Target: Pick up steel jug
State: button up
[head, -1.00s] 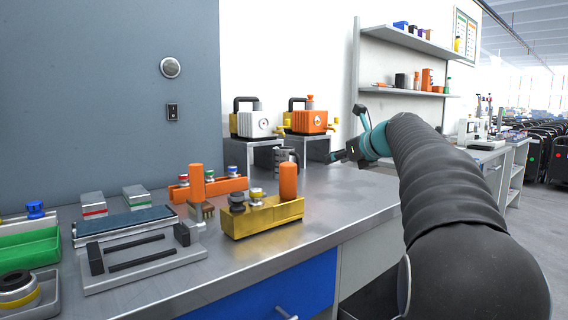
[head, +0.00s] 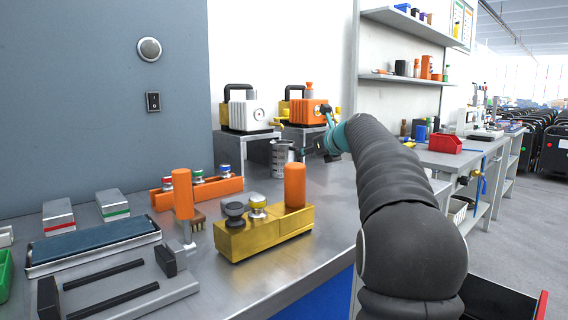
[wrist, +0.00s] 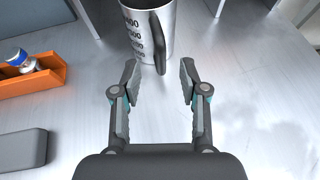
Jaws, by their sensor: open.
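The steel jug (head: 281,157) stands upright on the metal bench, in front of the pump stands. In the wrist view the jug (wrist: 138,30) is at the top, with dark volume marks and a dark handle (wrist: 158,42) facing my gripper. My gripper (wrist: 157,72) is open and empty, its two fingertips just short of the jug on either side of the handle's line. In the head view my gripper (head: 312,152) is to the right of the jug, small and partly hidden by my arm.
A brass block (head: 262,234) with an orange cylinder and knobs stands nearer on the bench. An orange rack (head: 205,190) lies left of the jug. A white pump (head: 249,113) and an orange pump (head: 305,110) stand on metal stands behind. The bench right of the jug is clear.

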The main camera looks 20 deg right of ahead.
aim_at(287, 160)
jog(key=shift+x, duration=2.9)
jog(key=shift+r, duration=0.2)
grip_shut()
